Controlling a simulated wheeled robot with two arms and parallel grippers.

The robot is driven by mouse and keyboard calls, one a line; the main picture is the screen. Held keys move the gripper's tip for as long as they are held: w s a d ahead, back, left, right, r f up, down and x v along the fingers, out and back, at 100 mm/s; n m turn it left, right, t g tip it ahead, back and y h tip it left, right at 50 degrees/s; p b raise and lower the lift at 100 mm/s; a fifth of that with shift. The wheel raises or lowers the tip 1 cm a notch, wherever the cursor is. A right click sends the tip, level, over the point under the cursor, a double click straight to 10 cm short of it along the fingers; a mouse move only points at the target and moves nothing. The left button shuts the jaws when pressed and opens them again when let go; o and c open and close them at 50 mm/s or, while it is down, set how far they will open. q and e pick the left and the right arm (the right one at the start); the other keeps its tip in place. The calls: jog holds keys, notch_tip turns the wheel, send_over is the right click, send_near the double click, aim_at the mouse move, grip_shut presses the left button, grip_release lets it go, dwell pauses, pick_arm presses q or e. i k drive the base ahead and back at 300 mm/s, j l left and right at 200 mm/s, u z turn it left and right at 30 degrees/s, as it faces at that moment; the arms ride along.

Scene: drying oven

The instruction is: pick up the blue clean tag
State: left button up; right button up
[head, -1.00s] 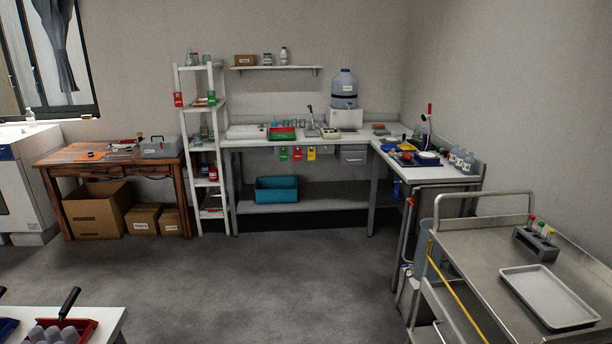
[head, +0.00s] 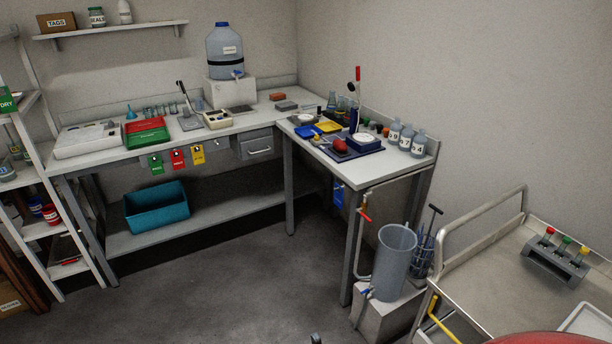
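A blue tag (head: 338,193) hangs below the front edge of the right-hand bench, near its front leg. It is small in the head view and I cannot read its print. Green (head: 156,164), red (head: 178,159) and yellow (head: 198,154) tags hang in a row under the front edge of the back bench. Neither of my grippers can be made out in the head view.
A grey bucket (head: 392,262) on a pale block and a pipe with a red-handled valve stand right of the blue tag. A metal cart (head: 490,270) with a tube rack (head: 556,262) is at right. The grey floor (head: 230,300) before the benches is clear.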

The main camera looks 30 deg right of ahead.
aim_at(338, 201)
jog(key=i+j+z, duration=0.1)
jog(key=i+z, duration=0.3)
jog(key=i+j+z, duration=0.25)
jog(key=i+z, duration=0.15)
jog(key=i, duration=0.2)
jog(key=i+j+z, duration=0.4)
